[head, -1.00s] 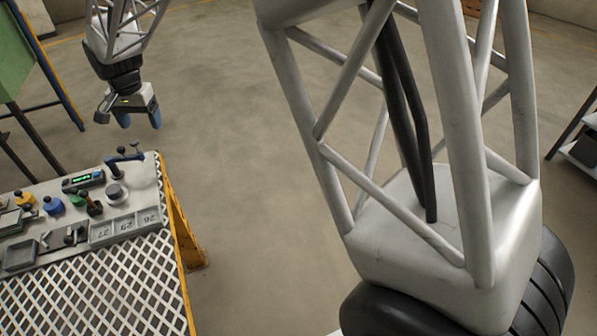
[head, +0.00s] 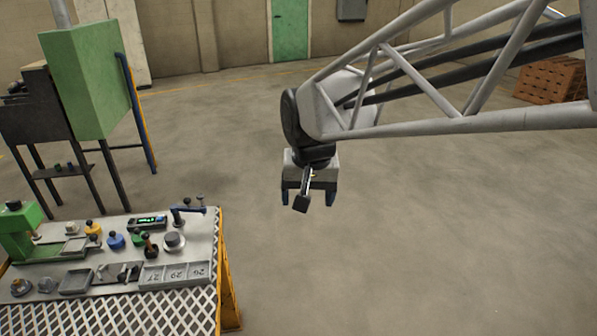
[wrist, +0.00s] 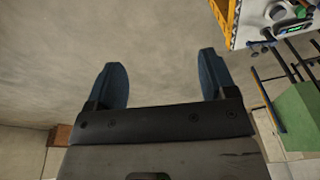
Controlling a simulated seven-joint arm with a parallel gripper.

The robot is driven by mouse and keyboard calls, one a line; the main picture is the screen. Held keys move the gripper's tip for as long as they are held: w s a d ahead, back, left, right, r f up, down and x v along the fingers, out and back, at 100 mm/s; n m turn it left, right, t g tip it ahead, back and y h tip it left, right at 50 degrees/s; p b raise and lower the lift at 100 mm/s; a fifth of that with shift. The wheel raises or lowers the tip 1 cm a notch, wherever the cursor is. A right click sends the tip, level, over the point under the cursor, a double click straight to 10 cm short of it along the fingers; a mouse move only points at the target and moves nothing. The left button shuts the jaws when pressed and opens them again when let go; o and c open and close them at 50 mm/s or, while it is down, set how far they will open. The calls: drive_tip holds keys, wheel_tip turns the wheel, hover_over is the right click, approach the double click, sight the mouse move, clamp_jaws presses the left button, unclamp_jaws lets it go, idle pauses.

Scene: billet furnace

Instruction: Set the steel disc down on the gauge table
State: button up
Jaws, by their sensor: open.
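A dark grey disc (head: 174,237) that looks like the steel disc lies flat on a round pale base, apparently the gauge table (head: 174,248), near the right end of the workbench in the head view. Where the disc meets the base is too small to see clearly. A round grey shape (wrist: 279,12) at the top right of the wrist view may be the same pair. My gripper (head: 308,199) hangs to the right of the bench, well apart from the disc. Its blue fingers also show in the wrist view (wrist: 164,76), spread with nothing between them.
The bench top (head: 120,262) holds knobbed tools, a small display (head: 147,221), a blue-handled lever (head: 190,211) near the disc, and numbered trays (head: 178,274). A green press (head: 28,232) stands at its left. A green furnace-like box (head: 88,80) is behind. Floor around my gripper is clear.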

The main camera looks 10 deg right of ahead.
drive_tip(key=s+d+f+n, duration=0.1)
drive_tip(key=s+d, duration=0.2)
drive_tip(key=s, duration=0.5)
drive_tip(key=s+d+f, duration=0.1)
drive_tip(key=s+d, duration=0.2)
drive_tip(key=s, duration=0.5)
drive_tip(key=shift+d+f+n+t, duration=0.2)
drive_tip(key=shift+f+n+t, duration=0.1)
drive_tip(key=shift+f+n, duration=0.1)
